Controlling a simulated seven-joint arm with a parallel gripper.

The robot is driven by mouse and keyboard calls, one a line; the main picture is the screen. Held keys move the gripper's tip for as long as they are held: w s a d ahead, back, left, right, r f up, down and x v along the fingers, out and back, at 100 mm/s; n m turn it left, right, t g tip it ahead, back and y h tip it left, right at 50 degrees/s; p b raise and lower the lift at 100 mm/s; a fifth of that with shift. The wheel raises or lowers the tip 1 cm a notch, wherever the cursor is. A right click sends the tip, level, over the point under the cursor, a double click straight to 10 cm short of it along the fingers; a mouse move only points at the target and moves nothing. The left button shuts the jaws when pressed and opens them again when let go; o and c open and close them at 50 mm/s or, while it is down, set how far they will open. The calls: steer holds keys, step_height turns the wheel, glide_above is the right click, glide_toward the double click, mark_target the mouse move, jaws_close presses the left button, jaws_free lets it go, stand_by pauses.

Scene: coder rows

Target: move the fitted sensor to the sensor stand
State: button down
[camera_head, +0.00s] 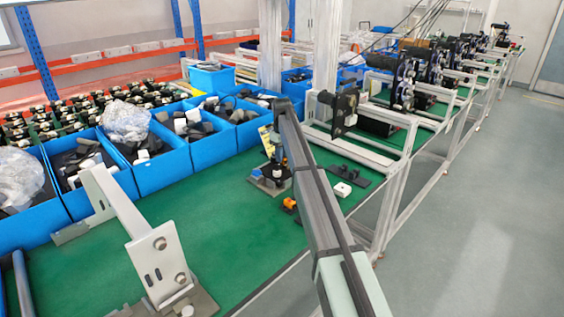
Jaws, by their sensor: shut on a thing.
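My arm reaches in from the lower right, and my gripper (276,163) hangs down at its far end, small and partly behind my arm. It is over a grey metal fixture (266,184) on the green bench. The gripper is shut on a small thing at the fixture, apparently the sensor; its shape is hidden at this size. Just in front of the fixture sits a small orange and black piece (290,204); I cannot tell whether this is the sensor stand. A white block (342,189) stands to the right, by a black plate (351,174).
Blue bins (160,172) with dark and white parts line the bench's left side. A grey metal bracket (155,250) stands at the front left. The green bench top (235,225) between them is clear. Metal frames with black machines (345,110) stand behind on the right.

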steer(key=shift+r, duration=0.15)
steer(key=shift+r, duration=1.85)
steer(key=shift+d, duration=0.1)
steer(key=shift+d, duration=0.25)
steer(key=shift+s+d+f, duration=0.7)
steer(key=shift+s+d, duration=0.4)
steer(key=shift+s, duration=2)
steer(key=shift+s+d+f, duration=0.7)
steer(key=shift+s+d, duration=0.35)
steer(key=shift+s, duration=2)
steer(key=shift+s+d+f, duration=0.7)
steer(key=shift+s+d, duration=0.4)
steer(key=shift+s, duration=2)
steer(key=shift+f, duration=0.2)
steer(key=shift+f, duration=0.6)
